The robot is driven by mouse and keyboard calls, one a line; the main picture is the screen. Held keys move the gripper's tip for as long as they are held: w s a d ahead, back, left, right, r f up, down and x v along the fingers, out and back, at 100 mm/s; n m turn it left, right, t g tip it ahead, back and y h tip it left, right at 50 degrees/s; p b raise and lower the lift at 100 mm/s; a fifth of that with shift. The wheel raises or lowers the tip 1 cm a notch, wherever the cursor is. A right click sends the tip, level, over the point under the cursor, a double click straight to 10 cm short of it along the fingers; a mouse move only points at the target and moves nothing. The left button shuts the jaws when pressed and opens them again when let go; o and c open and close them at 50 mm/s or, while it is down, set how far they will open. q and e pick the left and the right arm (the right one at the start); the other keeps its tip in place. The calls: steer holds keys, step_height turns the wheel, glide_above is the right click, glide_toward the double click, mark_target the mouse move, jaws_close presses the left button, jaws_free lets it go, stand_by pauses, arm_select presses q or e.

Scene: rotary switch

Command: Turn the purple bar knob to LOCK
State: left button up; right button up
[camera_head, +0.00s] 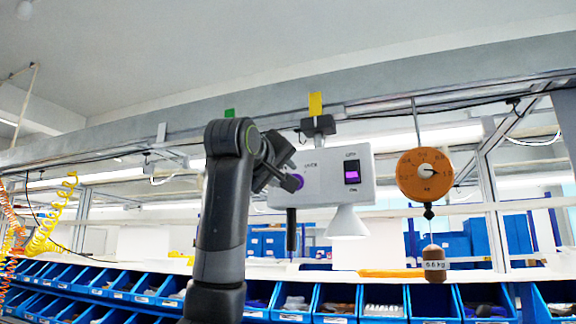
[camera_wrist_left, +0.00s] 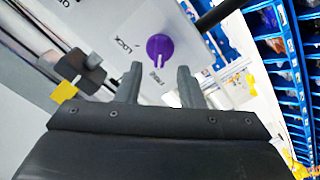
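The purple bar knob (camera_wrist_left: 159,48) is on the white face of a hanging box (camera_head: 323,178). In the left wrist view a pale pointer mark on it points down, toward a small label (camera_wrist_left: 156,79) I cannot read surely. The LOCK label (camera_wrist_left: 123,46) is left of the knob. My left gripper (camera_wrist_left: 160,80) is open, its fingertips on either side of the knob's line and short of it, apparently not touching. In the head view the gripper (camera_head: 288,182) hides most of the knob (camera_head: 299,181). My right gripper is not in view.
The box also carries a purple rocker switch (camera_head: 352,171) and a white cone (camera_head: 346,222) below. Blue bins (camera_head: 335,302) line the shelf below. A rail (camera_head: 250,113) runs above.

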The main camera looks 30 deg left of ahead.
arm_select(q)
steer(key=shift+p+x, duration=0.7)
steer(key=shift+x, duration=1.35)
steer(key=shift+d, duration=0.1)
steer(key=shift+c, duration=0.3)
jaws_close()
